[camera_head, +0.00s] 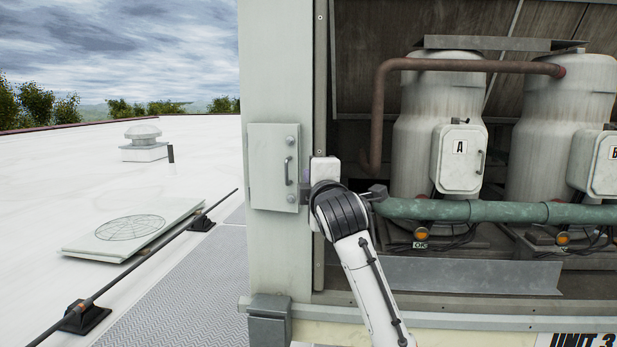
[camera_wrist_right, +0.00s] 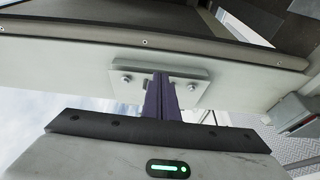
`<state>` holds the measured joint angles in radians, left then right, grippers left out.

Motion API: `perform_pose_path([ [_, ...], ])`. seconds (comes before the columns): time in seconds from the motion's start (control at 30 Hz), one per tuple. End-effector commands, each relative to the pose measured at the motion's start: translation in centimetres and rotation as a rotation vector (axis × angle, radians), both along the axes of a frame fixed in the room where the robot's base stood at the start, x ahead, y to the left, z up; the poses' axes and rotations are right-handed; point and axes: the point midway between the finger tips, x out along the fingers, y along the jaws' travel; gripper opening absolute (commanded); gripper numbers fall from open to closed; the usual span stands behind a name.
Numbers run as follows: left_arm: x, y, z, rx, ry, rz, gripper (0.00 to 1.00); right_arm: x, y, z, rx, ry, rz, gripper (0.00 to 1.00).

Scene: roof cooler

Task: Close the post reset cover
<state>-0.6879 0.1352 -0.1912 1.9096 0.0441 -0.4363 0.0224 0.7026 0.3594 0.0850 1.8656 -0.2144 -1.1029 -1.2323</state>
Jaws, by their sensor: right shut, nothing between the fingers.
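The post reset cover (camera_head: 267,168) is a pale grey plate with a dark vertical handle and two round bolts, on the front of the light post. It looks nearly flat against the post; I cannot tell if a small gap stays. My right gripper (camera_head: 306,186) is just right of the cover in the head view. In the right wrist view, its purple fingers (camera_wrist_right: 161,97) are shut, empty, and overlap the middle of the cover (camera_wrist_right: 200,72) between the bolts, hiding the handle. I cannot tell whether they touch it. My left gripper is not in view.
A green pipe (camera_head: 470,211) and a brown pipe (camera_head: 378,110) run right of my right gripper, before grey tanks (camera_head: 440,100). A grey box (camera_head: 269,318) sits low on the post. The white roof (camera_head: 60,190) is open at left.

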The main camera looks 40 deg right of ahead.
Motion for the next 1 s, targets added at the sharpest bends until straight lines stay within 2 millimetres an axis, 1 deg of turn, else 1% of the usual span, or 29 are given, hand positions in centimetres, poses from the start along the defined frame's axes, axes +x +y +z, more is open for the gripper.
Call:
perform_pose_path([
  [0.03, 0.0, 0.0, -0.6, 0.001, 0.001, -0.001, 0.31, -1.2, -0.9, -0.2, -0.007, -0.001, -0.004, 0.00],
  [0.1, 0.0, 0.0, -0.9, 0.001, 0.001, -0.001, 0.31, -2.5, -1.7, -0.2, -0.006, 0.000, -0.004, 0.00],
  [0.2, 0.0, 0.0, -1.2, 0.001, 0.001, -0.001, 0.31, -4.2, -2.8, -0.2, -0.004, 0.000, -0.004, 0.00],
  [0.3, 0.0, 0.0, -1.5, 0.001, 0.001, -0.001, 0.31, -5.4, -3.6, -0.2, -0.004, 0.001, -0.002, 0.00],
  [0.47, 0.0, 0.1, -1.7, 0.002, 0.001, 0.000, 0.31, -6.5, -4.3, 0.0, -0.005, -0.001, 0.000, 0.00],
  [0.57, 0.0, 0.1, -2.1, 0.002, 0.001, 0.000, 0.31, -6.8, -4.3, 0.7, -0.025, -0.020, 0.016, 0.00],
  [0.67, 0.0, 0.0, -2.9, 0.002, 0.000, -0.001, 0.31, -6.8, -3.7, 2.1, -0.071, -0.062, 0.061, 0.00],
  [0.8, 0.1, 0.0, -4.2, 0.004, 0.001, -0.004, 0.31, -6.8, -1.5, 4.1, -0.140, -0.119, 0.178, 0.00],
  [0.9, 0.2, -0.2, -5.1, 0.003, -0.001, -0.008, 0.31, -6.9, 0.3, 4.5, -0.165, -0.133, 0.271, 0.00],
  [1.0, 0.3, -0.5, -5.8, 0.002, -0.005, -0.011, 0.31, -7.2, 1.9, 4.1, -0.169, -0.121, 0.359, 0.00],
])
